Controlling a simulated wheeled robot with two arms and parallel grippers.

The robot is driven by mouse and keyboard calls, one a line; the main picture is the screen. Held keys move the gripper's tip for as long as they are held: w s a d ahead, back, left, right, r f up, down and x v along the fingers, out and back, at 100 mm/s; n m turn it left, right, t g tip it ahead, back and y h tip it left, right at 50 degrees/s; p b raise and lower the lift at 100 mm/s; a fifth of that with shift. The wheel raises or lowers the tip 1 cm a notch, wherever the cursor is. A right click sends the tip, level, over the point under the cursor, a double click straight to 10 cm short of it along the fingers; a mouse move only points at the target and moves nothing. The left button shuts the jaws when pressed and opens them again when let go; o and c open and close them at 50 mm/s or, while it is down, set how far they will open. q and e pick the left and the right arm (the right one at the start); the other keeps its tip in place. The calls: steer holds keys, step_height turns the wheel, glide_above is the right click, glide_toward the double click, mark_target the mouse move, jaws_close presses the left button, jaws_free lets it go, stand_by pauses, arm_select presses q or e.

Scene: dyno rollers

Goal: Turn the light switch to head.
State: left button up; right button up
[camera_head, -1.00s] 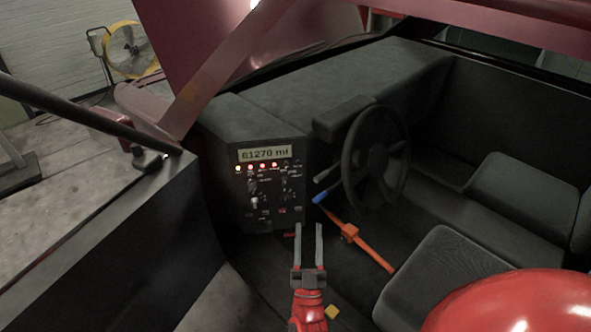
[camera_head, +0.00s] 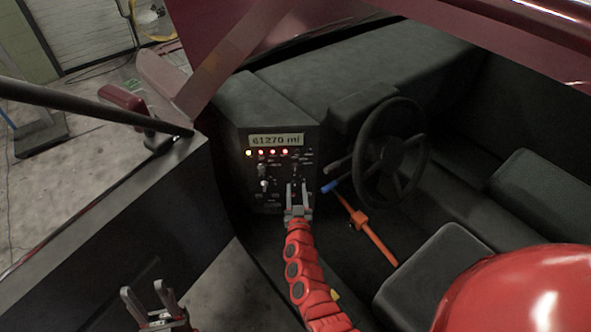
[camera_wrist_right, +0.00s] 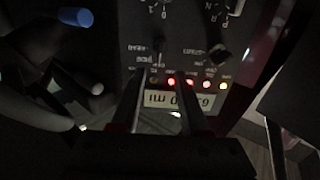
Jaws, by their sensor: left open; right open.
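The dash panel (camera_head: 270,142) carries a mileage display, a row of lights and several knobs. In the right wrist view the panel is upside down, and a small dark knob (camera_wrist_right: 158,54) sits beside lettering that seems to read HEAD and PARK; I take it as the light switch. Its exact setting is too dark to tell. My right gripper (camera_head: 298,190) is open before the panel's lower right. In the right wrist view its open fingers (camera_wrist_right: 160,82) point toward the knob, with no clear contact. My left gripper (camera_head: 150,294) is open and empty at the lower left.
The steering wheel (camera_head: 390,152) and its stalks are right of the panel. The open door (camera_head: 130,220) is at the left. Grey seats (camera_head: 440,272) are at the right.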

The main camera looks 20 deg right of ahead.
mark_target(295, 170)
steer(key=b+x, duration=0.1)
steer(key=x, duration=0.6)
steer(key=shift+w+f, duration=0.1)
steer(key=shift+w, duration=0.2)
steer(key=shift+w+d, duration=0.2)
steer(key=shift+w, duration=0.25)
jaws_close()
